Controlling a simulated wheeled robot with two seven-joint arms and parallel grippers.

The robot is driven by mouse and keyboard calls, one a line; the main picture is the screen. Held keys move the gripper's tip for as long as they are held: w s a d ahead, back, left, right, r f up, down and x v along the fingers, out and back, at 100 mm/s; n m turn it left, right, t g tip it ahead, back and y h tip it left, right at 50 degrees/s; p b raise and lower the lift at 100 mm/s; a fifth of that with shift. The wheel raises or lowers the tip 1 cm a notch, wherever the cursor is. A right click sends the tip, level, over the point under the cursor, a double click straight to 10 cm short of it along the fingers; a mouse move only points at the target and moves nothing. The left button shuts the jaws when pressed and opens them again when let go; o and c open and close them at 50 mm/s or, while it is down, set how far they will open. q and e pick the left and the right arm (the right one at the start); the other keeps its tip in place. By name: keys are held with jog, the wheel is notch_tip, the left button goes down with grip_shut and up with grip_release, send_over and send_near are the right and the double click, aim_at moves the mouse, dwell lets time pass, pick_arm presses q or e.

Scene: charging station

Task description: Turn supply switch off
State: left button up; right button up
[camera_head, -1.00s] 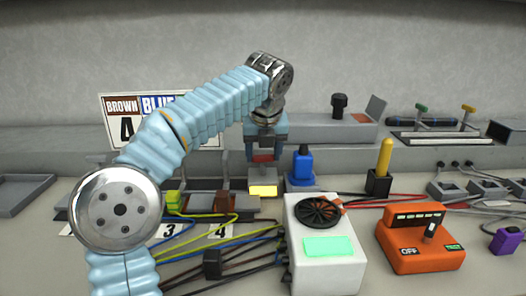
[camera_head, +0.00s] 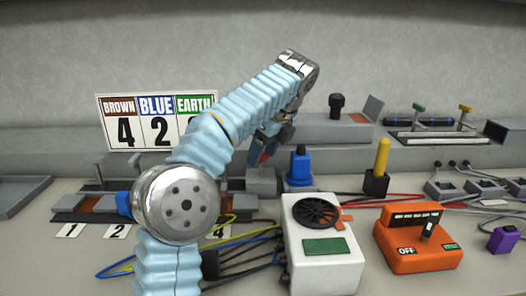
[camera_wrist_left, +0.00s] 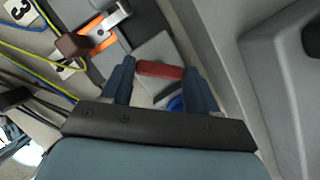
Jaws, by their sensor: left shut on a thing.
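The supply switch appears to be the small grey block (camera_head: 261,181) at the back of the bench, with a red handle (camera_wrist_left: 160,69); its front is unlit. My left gripper (camera_head: 263,152) is at the switch. In the left wrist view its two dark blue fingers lie at either end of the red handle, and it is shut on it. In the head view my own arm and fingers hide most of the handle. My right gripper is in neither view.
A white box (camera_head: 345,263) with a dark green screen (camera_head: 324,246) stands in front. An orange tester (camera_head: 415,257) is to its right. A blue plug (camera_head: 300,166) and a yellow-topped post (camera_head: 383,158) stand near the switch. Loose wires (camera_head: 240,252) lie at left.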

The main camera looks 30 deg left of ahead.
pick_arm(q)
jog(key=shift+n, duration=0.5)
jog(key=o, duration=1.1)
jog(key=shift+c, duration=0.2)
